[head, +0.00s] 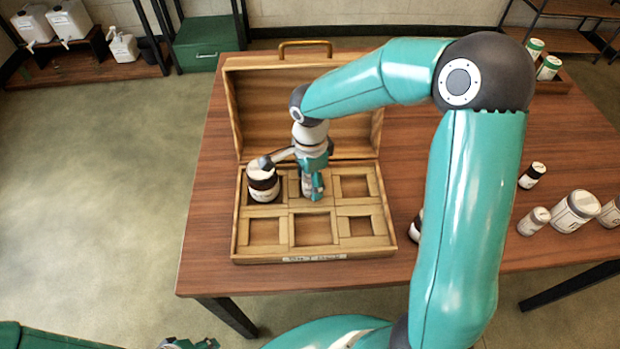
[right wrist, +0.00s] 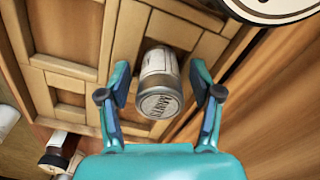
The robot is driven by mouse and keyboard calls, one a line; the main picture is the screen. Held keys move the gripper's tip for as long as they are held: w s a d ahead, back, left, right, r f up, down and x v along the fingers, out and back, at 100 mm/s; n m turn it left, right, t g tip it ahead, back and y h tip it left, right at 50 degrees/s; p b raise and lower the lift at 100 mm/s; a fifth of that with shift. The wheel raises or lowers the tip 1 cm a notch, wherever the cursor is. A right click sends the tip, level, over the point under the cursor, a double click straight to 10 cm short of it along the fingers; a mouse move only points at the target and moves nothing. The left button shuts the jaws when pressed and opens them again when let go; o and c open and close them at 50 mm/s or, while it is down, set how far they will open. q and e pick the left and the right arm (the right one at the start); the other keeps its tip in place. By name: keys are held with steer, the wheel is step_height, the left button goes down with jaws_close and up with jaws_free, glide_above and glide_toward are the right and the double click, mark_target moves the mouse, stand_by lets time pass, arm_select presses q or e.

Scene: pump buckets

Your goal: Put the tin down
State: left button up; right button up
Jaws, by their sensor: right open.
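The tin (right wrist: 158,82), with a white label and a grey lettered lid, stands in a compartment of the wooden case (head: 262,257), seen in the right wrist view. In the head view my right gripper (head: 312,190) reaches down over the back middle compartment and mostly hides the tin. The right wrist view shows my right gripper (right wrist: 160,92) open, one finger on each side of the tin, with gaps visible. My left gripper (head: 190,343) shows only as a sliver at the bottom edge of the head view; its jaws cannot be made out.
A dark jar with a white lid (head: 263,182) stands in the back left compartment, close beside my right gripper. The front compartments look empty. The raised case lid (head: 345,110) stands behind. Several jars and tins, including a large white one (head: 575,212), stand at the table's right.

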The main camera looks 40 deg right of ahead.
steer(key=shift+r, duration=0.1)
step_height(320, 180, up, 12)
steer(key=shift+r+p, duration=0.1)
steer(key=shift+p, duration=0.2)
stand_by(0.7)
